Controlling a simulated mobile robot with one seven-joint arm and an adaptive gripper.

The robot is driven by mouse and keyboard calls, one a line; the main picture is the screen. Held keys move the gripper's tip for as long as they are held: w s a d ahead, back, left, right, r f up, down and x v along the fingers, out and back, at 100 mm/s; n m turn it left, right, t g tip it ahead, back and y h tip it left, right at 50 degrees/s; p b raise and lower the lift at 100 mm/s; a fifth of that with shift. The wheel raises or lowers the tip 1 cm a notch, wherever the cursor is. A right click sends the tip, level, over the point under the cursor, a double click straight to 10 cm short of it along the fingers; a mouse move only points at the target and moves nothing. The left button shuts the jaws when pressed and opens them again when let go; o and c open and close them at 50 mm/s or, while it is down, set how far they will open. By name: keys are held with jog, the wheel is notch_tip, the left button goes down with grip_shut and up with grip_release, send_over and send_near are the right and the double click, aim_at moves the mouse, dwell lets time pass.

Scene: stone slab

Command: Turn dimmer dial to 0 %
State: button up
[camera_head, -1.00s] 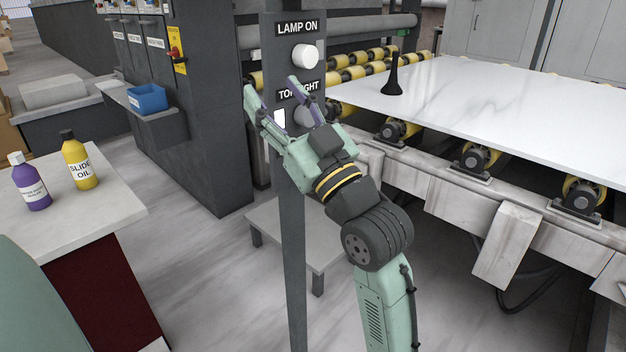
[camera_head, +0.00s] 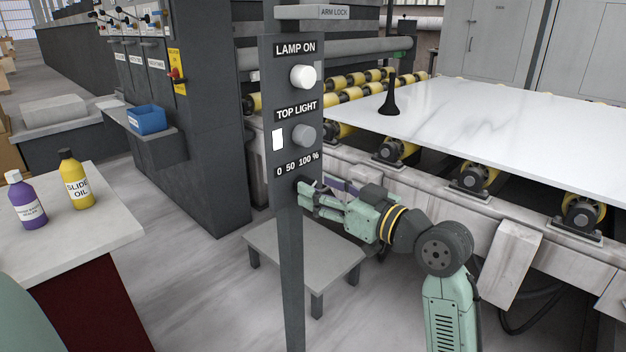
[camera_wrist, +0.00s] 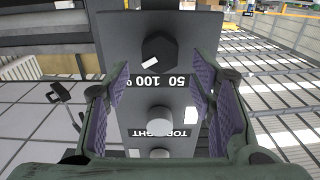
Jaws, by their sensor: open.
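The black dimmer dial (camera_wrist: 159,52) is at the top of the wrist view, where the panel appears upside down. Its white pointer mark lies toward the lower left in that view. In the head view the dial (camera_head: 302,185) sits below the "0 50 100 %" label (camera_head: 297,163), partly hidden by my gripper. My gripper (camera_head: 316,195) is at the lower part of the panel. In the wrist view it is open (camera_wrist: 160,75), its purple-padded fingers either side of the panel's middle, with the dial just beyond the tips. Contact cannot be told.
The dark panel post (camera_head: 290,245) carries a white LAMP ON knob (camera_head: 303,77), a grey TOP LIGHT knob (camera_head: 303,136) and a lit white indicator (camera_head: 278,139). A low grey table (camera_head: 335,262) stands behind the post. The roller conveyor with a stone slab (camera_head: 480,110) is at right.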

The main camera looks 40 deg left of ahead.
jog(key=shift+w+a, duration=0.1)
jog(key=shift+a, duration=1.25)
jog(key=shift+c, duration=0.2)
jog(key=c, duration=1.1)
